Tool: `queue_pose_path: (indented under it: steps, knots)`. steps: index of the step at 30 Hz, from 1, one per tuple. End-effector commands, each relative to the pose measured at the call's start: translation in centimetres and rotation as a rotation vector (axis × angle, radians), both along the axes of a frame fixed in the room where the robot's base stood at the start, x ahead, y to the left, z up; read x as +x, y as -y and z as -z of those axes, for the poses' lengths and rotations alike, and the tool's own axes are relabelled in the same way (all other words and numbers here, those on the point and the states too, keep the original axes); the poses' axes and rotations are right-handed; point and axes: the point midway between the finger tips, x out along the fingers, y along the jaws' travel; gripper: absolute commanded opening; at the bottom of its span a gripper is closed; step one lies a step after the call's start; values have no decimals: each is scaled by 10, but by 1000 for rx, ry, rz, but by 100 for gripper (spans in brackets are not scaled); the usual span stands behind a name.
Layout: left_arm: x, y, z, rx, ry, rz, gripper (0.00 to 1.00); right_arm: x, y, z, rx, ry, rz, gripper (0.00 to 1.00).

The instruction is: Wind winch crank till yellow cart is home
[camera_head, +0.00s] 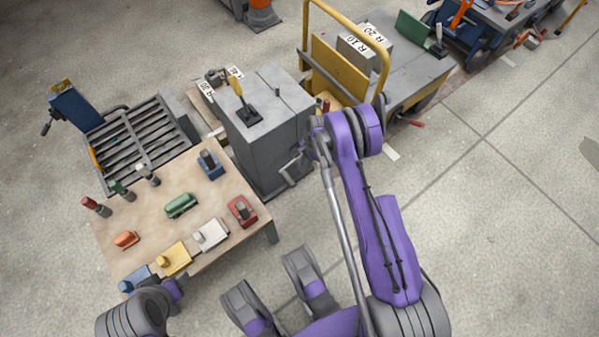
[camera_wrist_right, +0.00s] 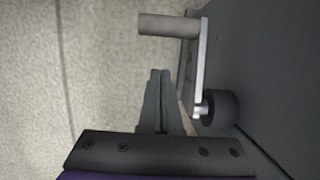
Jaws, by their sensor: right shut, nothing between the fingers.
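The winch crank (camera_head: 290,171) is on the side of the grey winch cabinet (camera_head: 262,150). In the right wrist view the crank arm (camera_wrist_right: 201,68) runs from a dark round hub to a grey cylindrical handle (camera_wrist_right: 168,25). My right gripper (camera_wrist_right: 160,75) is shut and empty. Its tips lie just left of the crank arm and below the handle in that view, apart from the handle. In the head view the right gripper is mostly hidden by its wrist. A cart (camera_head: 412,72) with a yellow hoop handle and a yellow panel stands right of the cabinet.
A wooden table (camera_head: 150,218) with several coloured blocks and pegs stands left of the cabinet. A slatted roller rack (camera_head: 150,120) is behind it. A blue cart (camera_head: 490,25) stands at the back right. Open floor (camera_head: 500,220) lies to the right.

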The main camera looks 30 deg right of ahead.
Motion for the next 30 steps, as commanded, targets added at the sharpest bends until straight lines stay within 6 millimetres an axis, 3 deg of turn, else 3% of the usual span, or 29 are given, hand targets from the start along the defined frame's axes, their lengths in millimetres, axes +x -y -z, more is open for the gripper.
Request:
queue_pose_path:
  steps: [6,14,20,30]
  knots:
    - [-1,0,-7,0,1,0,60,1,10,-27,0,0,0,0]
    - [-2,0,-15,0,2,0,60,2,11,-23,67,-5,-2,0]
    - [-1,0,-7,0,1,0,60,1,2,2,66,-6,-3,0]
    - [1,0,7,0,0,0,60,0,-20,65,65,-5,-4,0]
